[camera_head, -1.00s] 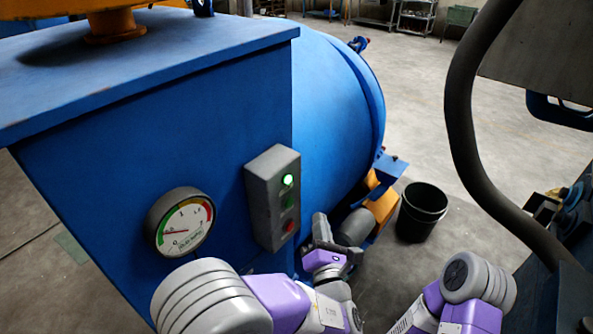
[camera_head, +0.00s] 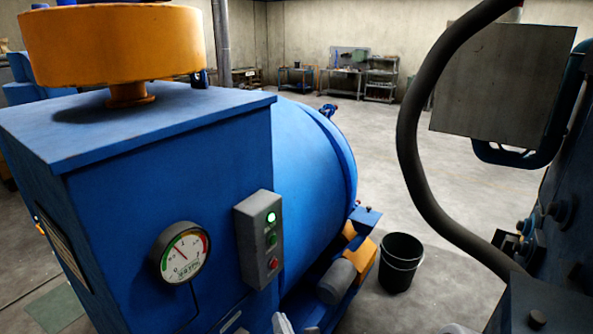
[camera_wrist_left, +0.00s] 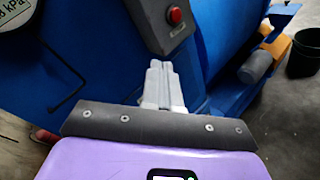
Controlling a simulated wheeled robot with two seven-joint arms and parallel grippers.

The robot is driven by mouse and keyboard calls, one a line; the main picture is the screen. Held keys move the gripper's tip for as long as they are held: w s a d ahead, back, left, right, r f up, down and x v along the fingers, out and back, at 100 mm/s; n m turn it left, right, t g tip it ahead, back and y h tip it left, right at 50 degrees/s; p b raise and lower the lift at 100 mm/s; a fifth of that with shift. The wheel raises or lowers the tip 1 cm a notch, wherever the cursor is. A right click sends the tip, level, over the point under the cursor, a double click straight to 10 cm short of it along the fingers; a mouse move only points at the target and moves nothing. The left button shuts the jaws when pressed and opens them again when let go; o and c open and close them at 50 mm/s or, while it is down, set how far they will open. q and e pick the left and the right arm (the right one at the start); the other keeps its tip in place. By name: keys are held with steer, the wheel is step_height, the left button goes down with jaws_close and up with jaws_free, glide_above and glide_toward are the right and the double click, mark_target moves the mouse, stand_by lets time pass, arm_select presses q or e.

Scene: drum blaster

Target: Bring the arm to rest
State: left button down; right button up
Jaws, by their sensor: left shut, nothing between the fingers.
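My left gripper (camera_head: 283,322) shows only as light grey fingertips at the bottom edge of the head view. In the left wrist view its fingers (camera_wrist_left: 158,68) are pressed together with nothing between them. They point toward the blue machine (camera_head: 170,170), below the grey control box (camera_head: 258,240). The box's red button (camera_wrist_left: 175,15) shows at the top of the wrist view. I cannot tell how close the fingertips are to the machine. A green lamp (camera_head: 271,217) is lit at the top of the box.
A round gauge (camera_head: 180,252) sits left of the box. The blue drum lies behind, with an orange-and-grey motor (camera_head: 340,280) below it. A black bucket (camera_head: 400,262) stands on the floor. A thick dark hose (camera_head: 412,150) hangs at right. Open floor lies beyond.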

arm_select(q)
steer(key=s+a+f+n+g, duration=0.4)
steer(key=s+a+f+g, duration=0.1)
steer(key=f, duration=0.5)
steer(key=s+a+f+n+g, duration=0.4)
steer(key=a+f+g, duration=0.15)
steer(key=f, duration=0.45)
steer(key=s+d+f+n+g+h+b, duration=0.1)
steer(key=s+d+f+n+g+h, duration=0.25)
steer(key=s+f+n, duration=0.4)
steer(key=s+d+f+n+g+h+b, duration=0.15)
steer(key=s+f+n+g+h, duration=0.3)
steer(key=s+n, duration=0.5)
steer(key=w+f+n+t+h, duration=0.1)
steer(key=w+f+n+t, duration=0.2)
steer(key=n, duration=1.3)
step_height(320, 180, down, 2)
steer(key=shift+w+a+f+h+b, duration=0.3)
steer(key=shift+w+h, duration=0.1)
steer(key=shift+w, duration=0.65)
